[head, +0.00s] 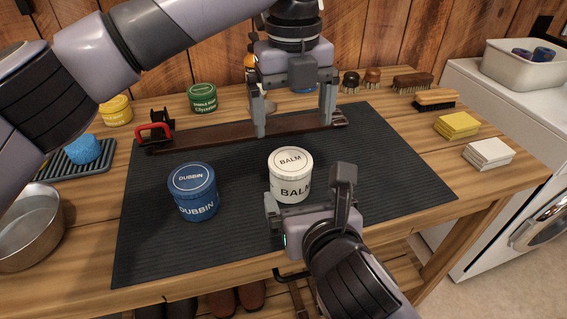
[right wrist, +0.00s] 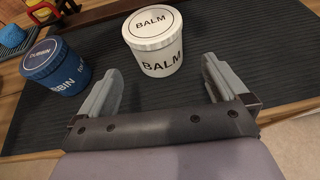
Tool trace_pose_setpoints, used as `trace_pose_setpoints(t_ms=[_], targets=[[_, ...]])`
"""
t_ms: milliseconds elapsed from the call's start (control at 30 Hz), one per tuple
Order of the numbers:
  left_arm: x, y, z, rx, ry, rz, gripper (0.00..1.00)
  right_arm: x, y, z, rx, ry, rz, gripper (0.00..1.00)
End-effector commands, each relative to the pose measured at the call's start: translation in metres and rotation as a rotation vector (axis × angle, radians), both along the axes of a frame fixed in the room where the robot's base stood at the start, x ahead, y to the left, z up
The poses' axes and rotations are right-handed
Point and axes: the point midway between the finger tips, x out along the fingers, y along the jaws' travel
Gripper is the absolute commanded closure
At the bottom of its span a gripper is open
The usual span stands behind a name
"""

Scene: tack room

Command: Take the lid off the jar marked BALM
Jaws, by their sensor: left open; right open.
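The white jar marked BALM (head: 290,185) stands upright on the dark ribbed mat, with its white lid (head: 290,160) on. It also shows in the right wrist view (right wrist: 160,59), just beyond the fingertips. My right gripper (head: 305,190) is open and empty, low at the near side of the jar; its fingers hide a little of the jar's lower part in the head view. My left gripper (head: 293,130) is open, pointing down above and behind the jar. In the head view its fingers overlap the brown strap, and I see nothing held between them.
A blue DUBBIN jar (head: 192,192) stands left of the BALM jar on the mat (head: 245,245). A brown leather strap (head: 210,134) lies along the back. Behind are a green jar (head: 202,98), brushes (head: 412,83) and sponges (head: 457,126). The mat's right side is clear.

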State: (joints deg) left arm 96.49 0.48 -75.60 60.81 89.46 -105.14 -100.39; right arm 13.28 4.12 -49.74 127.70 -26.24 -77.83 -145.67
Motion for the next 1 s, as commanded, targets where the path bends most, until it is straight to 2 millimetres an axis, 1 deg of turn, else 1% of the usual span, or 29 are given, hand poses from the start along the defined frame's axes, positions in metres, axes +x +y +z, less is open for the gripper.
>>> trace_pose_setpoints(t_ms=[67, 167, 500, 600, 767, 1000], targets=[[0.0, 0.001, 0.002, 0.014, -0.006, -0.007, 0.0, -0.001, 0.002, 0.0, -0.009, -0.005, 0.01, 0.0], [0.0, 0.002, 0.003, 0.019, -0.006, -0.009, 0.0, 0.004, 0.004, -0.001, -0.012, -0.007, 0.012, 0.0], [0.0, 0.002, 0.003, 0.017, -0.006, -0.008, 0.0, 0.044, 0.014, -0.018, -0.01, -0.005, 0.011, 0.0], [0.0, 0.002, 0.003, 0.017, -0.006, -0.008, 0.0, 0.052, 0.016, -0.022, -0.01, -0.006, 0.011, 0.0], [0.0, 0.002, 0.003, 0.016, -0.006, -0.007, 0.0, 0.06, 0.018, -0.026, -0.01, -0.005, 0.011, 0.0], [0.0, 0.002, 0.003, 0.016, -0.006, -0.007, 0.0, 0.061, 0.018, -0.026, -0.009, -0.007, 0.012, 0.0]])
